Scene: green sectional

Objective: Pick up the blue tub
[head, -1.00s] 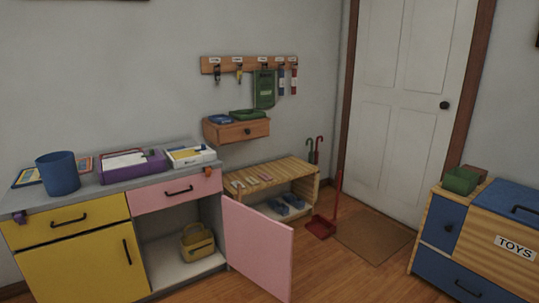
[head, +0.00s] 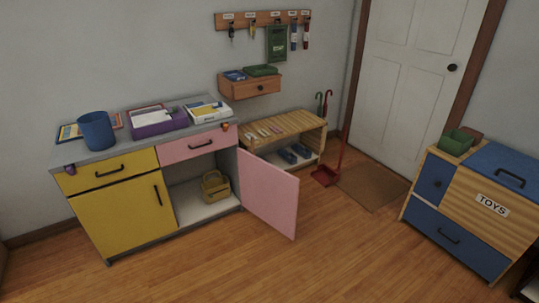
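A blue tub (head: 97,131), shaped like an upright cylinder, stands on the grey top of the yellow and pink cabinet (head: 70,153) at the left of the head view. It is close to the left end of the top, and a flat colourful board lies partly behind it. A purple tray (head: 160,124) with papers is to its right. Neither of my grippers shows in the head view.
The pink cabinet door (head: 268,194) stands open into the room, with a yellow basket (head: 215,186) inside. A slatted bench (head: 290,131), a red dustpan (head: 325,175) and a toy chest (head: 470,205) stand farther right. The wooden floor (head: 260,265) in front is clear.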

